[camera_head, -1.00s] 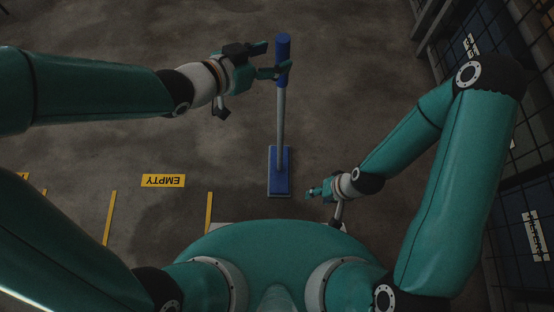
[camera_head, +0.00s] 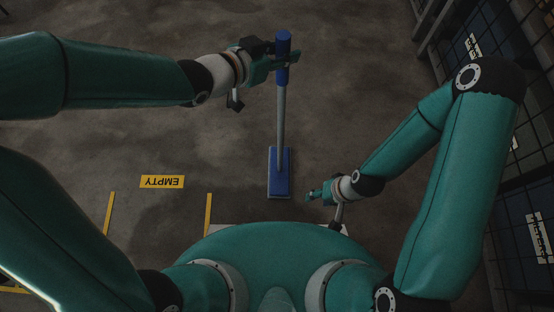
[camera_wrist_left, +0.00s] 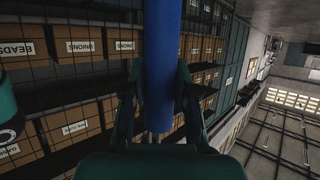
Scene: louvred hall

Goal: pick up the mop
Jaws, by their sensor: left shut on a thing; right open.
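The mop has a blue grip at its top, a grey pole (camera_head: 281,120) and a flat blue head (camera_head: 279,184) on the floor. It stands upright in the middle of the head view. My left gripper (camera_head: 284,57) is shut on the blue grip, just below its top end. In the left wrist view the blue grip (camera_wrist_left: 161,60) runs between the two fingers. My right gripper (camera_head: 312,195) is open and empty, low and to the right of the mop head, apart from it.
A yellow EMPTY label (camera_head: 162,182) and yellow floor lines (camera_head: 208,213) lie to the left. A mesh-fronted rack (camera_head: 515,120) stands along the right side. The floor around the mop is clear. The left wrist view shows shelves with labelled boxes (camera_wrist_left: 85,46).

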